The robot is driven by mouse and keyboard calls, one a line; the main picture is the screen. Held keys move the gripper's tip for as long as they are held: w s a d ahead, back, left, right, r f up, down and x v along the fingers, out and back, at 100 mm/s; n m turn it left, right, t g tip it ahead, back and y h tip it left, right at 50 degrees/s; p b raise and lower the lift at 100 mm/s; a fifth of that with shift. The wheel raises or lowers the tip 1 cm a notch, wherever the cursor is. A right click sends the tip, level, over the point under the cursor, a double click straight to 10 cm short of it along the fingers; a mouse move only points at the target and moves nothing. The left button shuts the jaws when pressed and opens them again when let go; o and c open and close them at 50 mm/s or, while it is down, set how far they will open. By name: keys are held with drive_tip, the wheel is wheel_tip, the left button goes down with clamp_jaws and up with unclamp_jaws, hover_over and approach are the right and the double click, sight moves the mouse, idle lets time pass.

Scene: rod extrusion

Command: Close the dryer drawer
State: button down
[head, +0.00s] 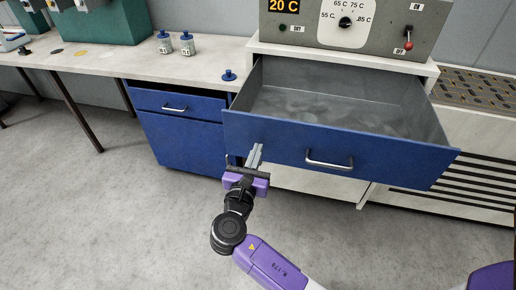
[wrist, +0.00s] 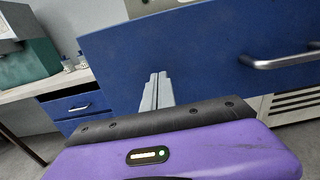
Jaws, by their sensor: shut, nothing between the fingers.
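The dryer drawer (head: 285,133) is a wide blue-fronted drawer with a grey metal inside, pulled out below the grey dryer control panel (head: 350,25). It looks empty. Its silver bar handle (head: 329,161) is at the middle of the front; the wrist view shows the handle (wrist: 281,60) at the right. My gripper (head: 256,149) is in front of the left part of the drawer front, left of the handle. Its fingers (wrist: 157,92) are together and empty, pointing at the blue front. I cannot tell whether the fingertips touch it.
A bench (head: 110,65) with two small labelled jars (head: 176,43) and a blue knob-like item (head: 229,75) stands to the left. A small blue cabinet (head: 180,125) is under it. A perforated worktop (head: 480,90) is at the right. The floor in front is clear.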

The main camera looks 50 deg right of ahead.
drive_tip(key=shift+x, duration=0.85)
drive_tip(key=shift+d, duration=0.1)
drive_tip(key=p+x, duration=0.1)
drive_tip(key=x, duration=1.5)
drive_tip(key=b, duration=0.7)
hover_over(280, 102)
drive_tip(key=shift+a+f, duration=0.1)
drive_tip(key=shift+a, duration=0.1)
drive_tip(key=shift+w+d, duration=0.15)
drive_tip(key=shift+d, duration=0.1)
drive_tip(key=shift+d+r, duration=0.15)
drive_tip(key=shift+r, duration=0.15)
drive_tip(key=shift+d+r, duration=0.1)
